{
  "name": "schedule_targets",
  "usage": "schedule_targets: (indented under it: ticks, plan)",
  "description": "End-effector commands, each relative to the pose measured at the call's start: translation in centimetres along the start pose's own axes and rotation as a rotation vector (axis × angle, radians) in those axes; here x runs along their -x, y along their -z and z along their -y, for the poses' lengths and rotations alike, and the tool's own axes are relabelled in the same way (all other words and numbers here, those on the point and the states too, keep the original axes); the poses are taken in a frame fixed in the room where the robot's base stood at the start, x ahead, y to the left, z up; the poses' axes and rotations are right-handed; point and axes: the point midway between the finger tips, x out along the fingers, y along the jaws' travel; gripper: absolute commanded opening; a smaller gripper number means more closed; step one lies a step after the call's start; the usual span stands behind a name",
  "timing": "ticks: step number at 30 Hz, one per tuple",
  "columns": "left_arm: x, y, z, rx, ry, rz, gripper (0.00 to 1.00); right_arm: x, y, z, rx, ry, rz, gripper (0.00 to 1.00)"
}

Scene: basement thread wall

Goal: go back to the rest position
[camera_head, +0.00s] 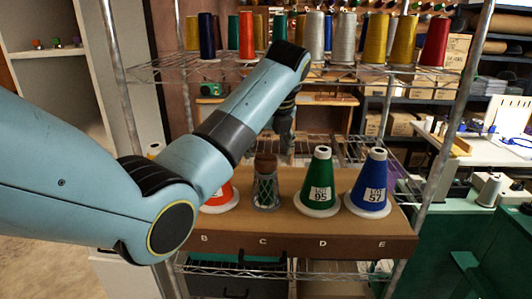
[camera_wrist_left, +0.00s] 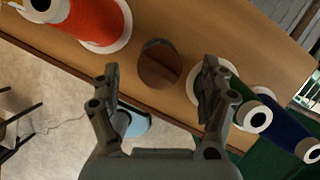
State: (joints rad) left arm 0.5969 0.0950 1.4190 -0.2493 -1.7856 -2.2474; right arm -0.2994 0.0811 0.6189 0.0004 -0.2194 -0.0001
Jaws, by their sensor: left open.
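My left arm reaches in from the left in the head view, its gripper (camera_head: 286,130) pointing down behind the board's row of cones, partly hidden by the arm. In the left wrist view the gripper (camera_wrist_left: 160,82) is open, two dark fingers apart with nothing gripped. A round brown top (camera_wrist_left: 160,64) shows between and beyond the fingertips. A dark netted spool with a brown top (camera_head: 266,183) stands upright at C. My right gripper is not in view.
An orange cone (camera_head: 219,197) at B is partly hidden by my arm. A green cone (camera_head: 320,185) stands at D and a blue cone (camera_head: 371,187) at E on the brown board (camera_head: 288,235). A wire shelf (camera_head: 350,72) with several cones crosses above.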

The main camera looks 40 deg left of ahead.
Motion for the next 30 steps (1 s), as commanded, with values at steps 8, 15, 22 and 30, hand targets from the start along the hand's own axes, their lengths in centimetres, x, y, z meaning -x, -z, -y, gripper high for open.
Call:
schedule_targets:
  ticks: [8, 15, 22, 30]
  plan:
    - [4.4, 0.0, 0.1, 0.0, 0.002, 0.0, 0.78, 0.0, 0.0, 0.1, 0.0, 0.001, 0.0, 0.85]
    - [5.2, 0.1, 0.0, 0.0, 0.0, -0.002, 0.78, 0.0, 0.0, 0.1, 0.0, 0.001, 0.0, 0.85]
    - [1.8, 3.9, -3.0, 0.252, 0.017, -0.015, 0.78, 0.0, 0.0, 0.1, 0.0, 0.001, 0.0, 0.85]
    - [-2.5, 14.2, -12.5, 1.004, 0.067, -0.096, 0.78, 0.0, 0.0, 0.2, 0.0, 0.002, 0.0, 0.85]
